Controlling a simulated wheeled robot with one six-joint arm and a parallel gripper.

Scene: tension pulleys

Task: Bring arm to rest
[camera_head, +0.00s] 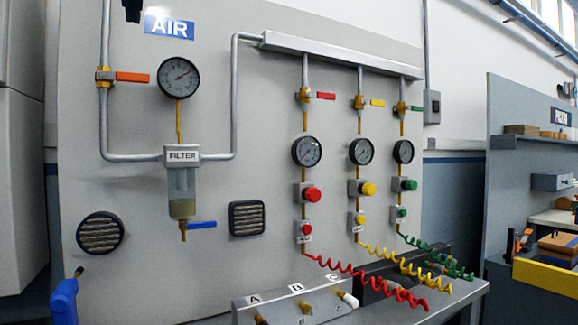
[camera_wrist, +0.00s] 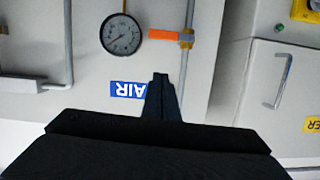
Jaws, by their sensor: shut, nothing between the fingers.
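My gripper (camera_wrist: 160,78) shows in the wrist view as a dark, narrow pair of fingers, closed together and empty. It points at the grey panel beside the blue AIR sign (camera_wrist: 128,90), which it partly covers. In the head view the dark tip of my gripper (camera_head: 133,8) hangs at the top edge, above and left of the AIR sign (camera_head: 169,26). The rest of my arm is out of the head view. The gripper appears apart from the panel.
The panel (camera_head: 255,105) carries a large gauge (camera_head: 178,77), an orange-handled valve (camera_head: 130,77) and a filter (camera_head: 182,185). Red, yellow and green lines end in coiled hoses above a bench (camera_head: 445,300). A blue tool (camera_head: 64,300) stands lower left. The wrist view shows a cabinet (camera_wrist: 265,100).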

